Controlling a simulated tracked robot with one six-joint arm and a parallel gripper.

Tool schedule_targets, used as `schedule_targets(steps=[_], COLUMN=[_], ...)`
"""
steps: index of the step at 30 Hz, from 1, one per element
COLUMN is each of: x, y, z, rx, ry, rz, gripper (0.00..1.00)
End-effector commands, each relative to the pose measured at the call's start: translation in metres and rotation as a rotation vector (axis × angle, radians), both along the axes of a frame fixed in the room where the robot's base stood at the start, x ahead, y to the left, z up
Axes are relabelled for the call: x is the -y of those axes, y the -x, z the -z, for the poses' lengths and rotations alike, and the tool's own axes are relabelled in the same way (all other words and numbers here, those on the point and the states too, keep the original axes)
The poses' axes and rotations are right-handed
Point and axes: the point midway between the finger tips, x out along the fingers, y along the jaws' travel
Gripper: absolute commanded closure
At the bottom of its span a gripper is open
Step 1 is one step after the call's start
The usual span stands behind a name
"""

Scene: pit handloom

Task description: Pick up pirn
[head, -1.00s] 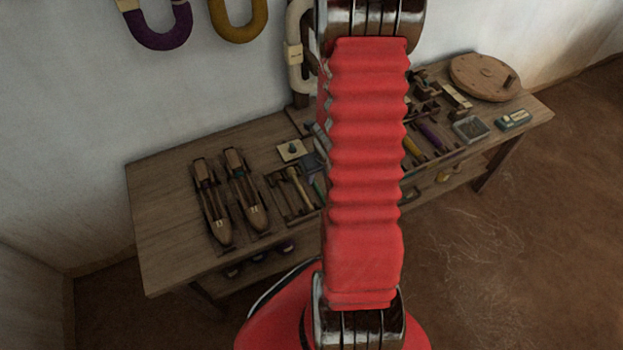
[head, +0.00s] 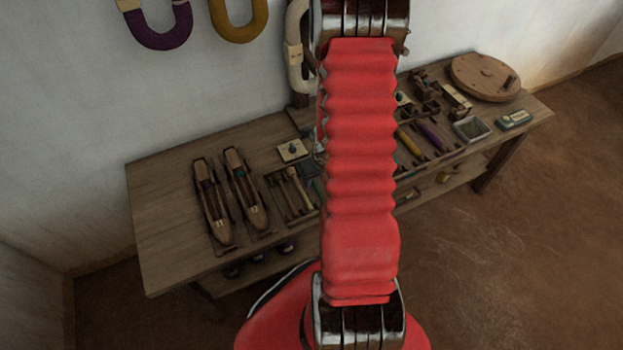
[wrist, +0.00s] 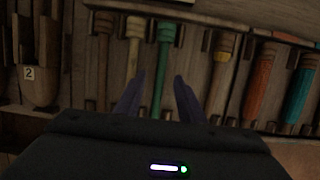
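Several pirns lie side by side in a slotted rack on the bench. In the wrist view I see a brown pirn (wrist: 103,50), a cream pirn (wrist: 133,45), a green pirn (wrist: 163,65), a tan pirn with a yellow band (wrist: 222,62), an orange pirn (wrist: 260,82) and a teal pirn (wrist: 300,90). The cream one also shows in the head view (head: 299,186). My gripper (wrist: 158,92) is open and empty, its two dark fingers apart near the green pirn's lower end. I cannot tell its height above the rack. My red arm hides the gripper in the head view.
Two wooden shuttles (head: 213,205) lie left of the rack on the bench (head: 160,190); one labelled 2 (wrist: 38,65) is at the wrist view's left. A yellow pirn (head: 408,142), a purple pirn (head: 432,136), a small tray (head: 470,129) and a round wooden disc (head: 485,77) lie right.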

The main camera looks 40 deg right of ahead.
Motion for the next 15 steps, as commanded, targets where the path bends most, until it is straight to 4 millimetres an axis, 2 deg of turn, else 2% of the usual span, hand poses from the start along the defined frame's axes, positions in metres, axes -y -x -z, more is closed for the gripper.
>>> schedule_targets(steps=[15], x=[0.001], y=[-0.005], z=[0.017], rx=[0.000], ry=[0.000], rz=[0.000], gripper=[0.64])
